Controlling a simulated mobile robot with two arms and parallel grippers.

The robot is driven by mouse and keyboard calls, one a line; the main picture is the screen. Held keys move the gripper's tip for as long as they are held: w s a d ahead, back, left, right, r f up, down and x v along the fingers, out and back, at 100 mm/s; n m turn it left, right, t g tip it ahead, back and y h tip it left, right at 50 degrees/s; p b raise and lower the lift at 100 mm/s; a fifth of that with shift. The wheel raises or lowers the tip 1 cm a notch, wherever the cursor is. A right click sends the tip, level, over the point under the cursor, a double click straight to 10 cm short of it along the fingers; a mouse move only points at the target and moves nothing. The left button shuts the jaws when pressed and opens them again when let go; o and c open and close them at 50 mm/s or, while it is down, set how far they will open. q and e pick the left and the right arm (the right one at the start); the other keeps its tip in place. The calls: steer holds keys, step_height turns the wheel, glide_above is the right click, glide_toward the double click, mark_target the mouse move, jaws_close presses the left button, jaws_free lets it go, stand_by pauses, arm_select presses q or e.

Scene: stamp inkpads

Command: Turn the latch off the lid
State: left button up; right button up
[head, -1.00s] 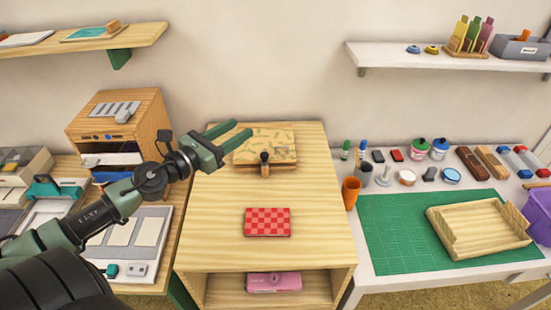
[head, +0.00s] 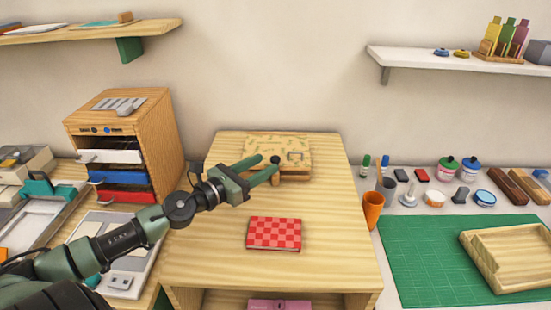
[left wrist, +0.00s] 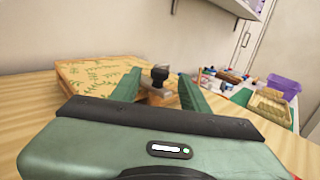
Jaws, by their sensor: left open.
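A flat wooden box with a leaf-patterned lid (head: 262,147) lies at the back of the light wooden cabinet top; the lid also shows in the left wrist view (left wrist: 95,82). A latch with a dark round knob (head: 275,159) sits at the box's front edge. In the left wrist view the knob (left wrist: 160,74) stands upright on a small wooden latch piece. My left gripper (head: 269,166) is open, with its green fingers on either side of the knob. I cannot tell whether they touch it. The fingers partly hide the latch in the head view. My right gripper is not in view.
A red checkered book (head: 274,233) lies in front of the box. An orange cup (head: 373,209) stands at the cabinet's right. A wooden drawer unit (head: 155,135) stands left. A green mat (head: 425,260) and a wooden tray (head: 510,262) lie on the right table.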

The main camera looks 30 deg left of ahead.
mark_target(272, 159)
arm_select(q)
steer(key=p+x, duration=0.1)
steer(key=x, duration=0.3)
steer(key=shift+r, duration=0.15)
steer(key=shift+w+d+p, duration=0.15)
steer(key=shift+w+p, duration=0.15)
steer(key=shift+w, duration=0.25)
